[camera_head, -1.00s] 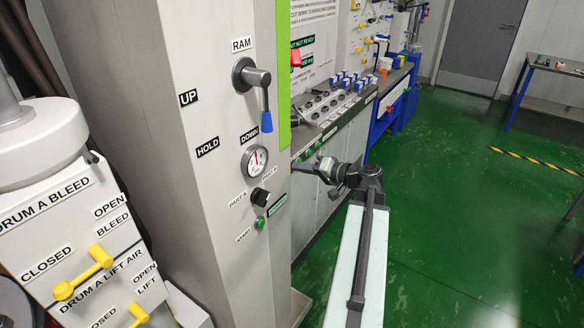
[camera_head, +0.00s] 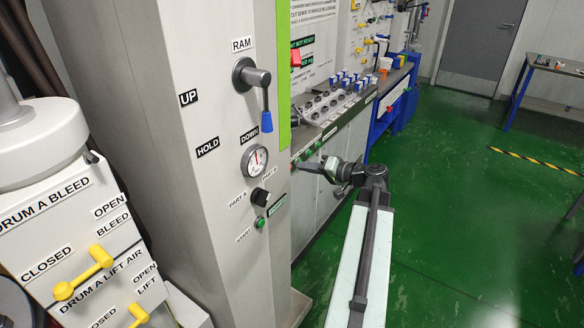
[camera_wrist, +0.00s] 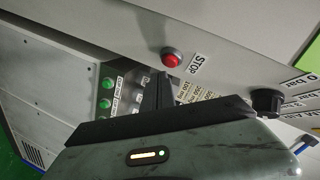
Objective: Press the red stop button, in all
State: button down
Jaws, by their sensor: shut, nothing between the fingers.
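The red stop button (camera_wrist: 172,59) is a round red cap in a grey collar on a pale panel, with a STOP label beside it in the wrist view. I cannot make it out in the head view. My gripper (camera_wrist: 165,82) is shut and empty; its dark fingers point up toward the panel, with the tips just below the button in the picture. I cannot tell whether they touch it. In the head view my gripper (camera_head: 300,167) reaches left behind the edge of the grey column, partly against the bench front.
The grey column (camera_head: 225,190) carries a ram lever (camera_head: 251,75), a gauge (camera_head: 255,160), a black selector (camera_head: 260,196) and a green start button (camera_head: 260,222). Two green buttons (camera_wrist: 106,84) and a black knob (camera_wrist: 266,101) show near my gripper. Open green floor lies right.

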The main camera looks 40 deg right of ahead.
jog(key=s+d, duration=0.1)
jog(key=d, duration=0.1)
jog(key=s+d, duration=0.1)
jog(key=d, duration=0.1)
jog(key=shift+s+d, duration=0.1)
jog(key=shift+s, duration=0.2)
dwell(0.7)
